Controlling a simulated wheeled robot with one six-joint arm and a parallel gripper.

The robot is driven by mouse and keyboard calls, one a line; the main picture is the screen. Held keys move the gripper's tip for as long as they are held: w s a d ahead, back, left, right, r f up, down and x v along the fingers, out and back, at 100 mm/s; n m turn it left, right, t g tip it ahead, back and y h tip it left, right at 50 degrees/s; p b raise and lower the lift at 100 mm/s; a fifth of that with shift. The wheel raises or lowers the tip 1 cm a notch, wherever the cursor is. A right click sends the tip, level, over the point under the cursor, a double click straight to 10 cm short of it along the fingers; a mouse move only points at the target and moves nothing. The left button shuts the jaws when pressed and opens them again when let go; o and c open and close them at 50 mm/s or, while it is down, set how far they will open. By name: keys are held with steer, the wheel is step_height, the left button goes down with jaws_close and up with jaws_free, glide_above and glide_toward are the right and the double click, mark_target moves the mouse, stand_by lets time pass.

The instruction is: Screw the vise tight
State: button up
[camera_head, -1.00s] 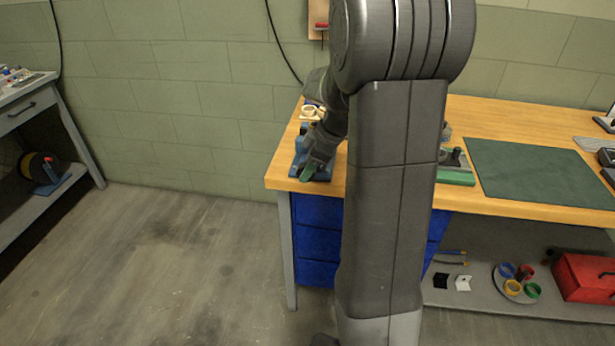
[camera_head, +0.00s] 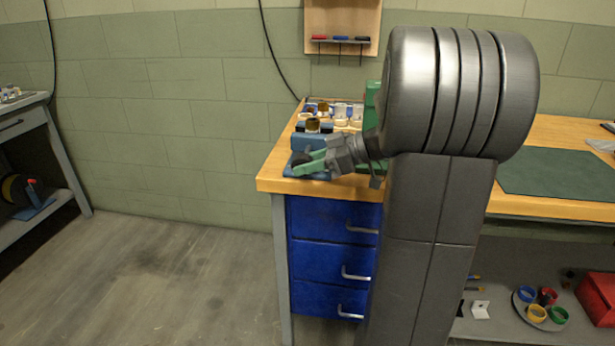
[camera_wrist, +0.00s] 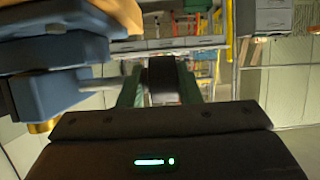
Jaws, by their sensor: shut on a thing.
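The blue vise (camera_head: 312,142) stands at the front left corner of the wooden workbench. In the wrist view its blue body (camera_wrist: 60,60) fills the left side. My gripper (camera_head: 304,163) reaches in from the right in front of the vise, its green fingers level with the vise's front. In the wrist view my gripper (camera_wrist: 160,88) is shut on the dark vise handle (camera_wrist: 161,72), one green finger on each side. A short grey rod joins the handle side to the vise body. How tightly the vise jaws are closed cannot be told.
A green mat (camera_head: 560,172) lies on the right of the bench. Blue drawers (camera_head: 330,250) are below. The floor left of the bench is clear.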

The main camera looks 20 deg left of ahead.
steer(key=shift+s+y+b, duration=0.2)
steer(key=shift+y+b, duration=0.1)
stand_by(1.4)
steer(key=o, duration=0.8)
steer(key=shift+s, duration=0.1)
steer(key=shift+s+r, duration=0.1)
steer(key=shift+d, duration=0.1)
steer(key=shift+w+d, duration=0.15)
steer(key=shift+w, duration=0.05)
steer(key=p+v, duration=0.1)
steer(key=v, duration=1.2)
steer(key=shift+w+d+p, duration=0.15)
steer(key=shift+p, duration=0.25)
